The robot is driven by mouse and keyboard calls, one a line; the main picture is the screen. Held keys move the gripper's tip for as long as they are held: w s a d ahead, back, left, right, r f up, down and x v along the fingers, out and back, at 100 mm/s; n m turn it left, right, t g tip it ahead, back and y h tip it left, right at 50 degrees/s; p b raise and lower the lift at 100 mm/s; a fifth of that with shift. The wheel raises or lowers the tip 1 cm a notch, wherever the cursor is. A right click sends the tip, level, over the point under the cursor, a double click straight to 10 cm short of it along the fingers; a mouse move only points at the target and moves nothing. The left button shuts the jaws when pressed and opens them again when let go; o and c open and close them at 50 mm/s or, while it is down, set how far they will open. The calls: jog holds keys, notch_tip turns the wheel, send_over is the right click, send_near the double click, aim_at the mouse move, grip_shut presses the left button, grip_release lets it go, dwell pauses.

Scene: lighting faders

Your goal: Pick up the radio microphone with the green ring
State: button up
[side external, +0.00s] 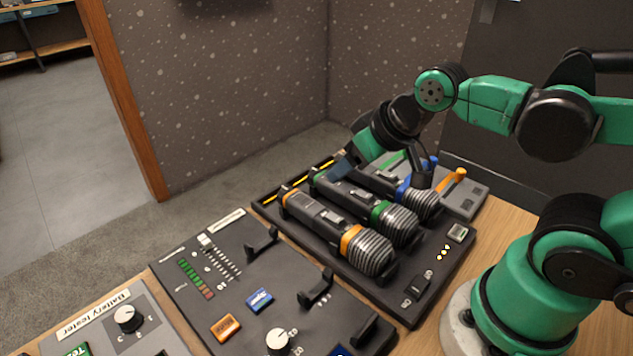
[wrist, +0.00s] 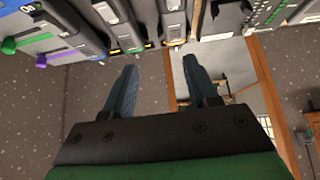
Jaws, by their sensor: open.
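The radio microphone with the green ring (side external: 345,195) lies in the middle of three microphones, its silver mesh head toward the lower right. An orange-ringed microphone (side external: 318,222) lies on its left and a blue-ringed one (side external: 380,186) on its right. My gripper (side external: 345,166) is above the far, tail end of the green-ringed and blue-ringed microphones and hides part of them. In the wrist view my gripper (wrist: 159,62) is open, with nothing between its blue-grey fingers.
The microphones lie on a black charging tray (side external: 425,292). A control panel with faders and hooks (side external: 248,290) adjoins it on the left, and a battery tester (side external: 110,325) is at lower left. A grey unit with an orange handle (side external: 465,195) stands behind on the right.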

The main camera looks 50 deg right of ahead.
jog(key=o, duration=0.5)
jog(key=shift+d, duration=0.1)
jog(key=g, duration=0.6)
send_over(363, 193)
jog(key=f, duration=0.4)
jog(key=shift+w+a, duration=0.15)
jog(key=shift+a, duration=0.15)
jog(key=shift+d+f+g, duration=0.3)
jog(key=shift+f+g, duration=0.2)
jog(key=shift+g, duration=0.1)
jog(key=shift+f, duration=2.8)
